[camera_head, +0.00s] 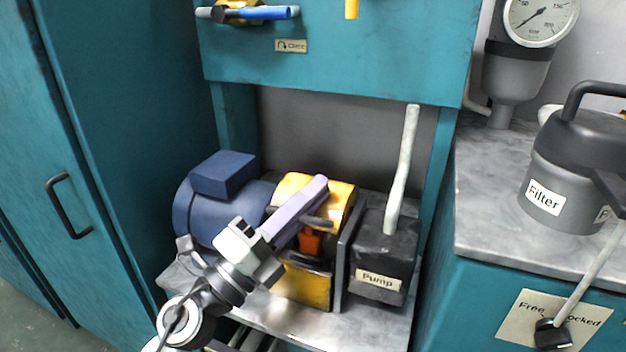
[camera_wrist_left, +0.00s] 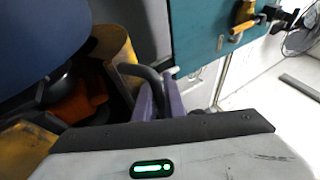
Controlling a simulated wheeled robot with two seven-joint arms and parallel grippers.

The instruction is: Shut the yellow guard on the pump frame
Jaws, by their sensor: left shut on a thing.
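The yellow guard (camera_head: 343,193) sits on the pump frame between the blue motor (camera_head: 205,205) and the black pump (camera_head: 380,262). It is raised: an orange part (camera_head: 310,241) shows in the gap between it and the lower yellow piece (camera_head: 303,287). My left gripper (camera_head: 312,194) reaches over the guard's front and is shut on its dark handle (camera_head: 318,222). In the left wrist view the guard (camera_wrist_left: 112,48) and its dark curved handle (camera_wrist_left: 142,73) show, with the handle running to my fingers (camera_wrist_left: 158,98). My fingers hide part of the guard. My right gripper is out of view.
A pale lever (camera_head: 403,165) rises from the pump, right of the guard. A teal panel (camera_head: 340,60) overhangs the frame. At right, a grey filter (camera_head: 560,180) stands on a counter (camera_head: 480,215), with a Free/Locked lever (camera_head: 588,275) in front. A teal cabinet (camera_head: 110,130) stands left.

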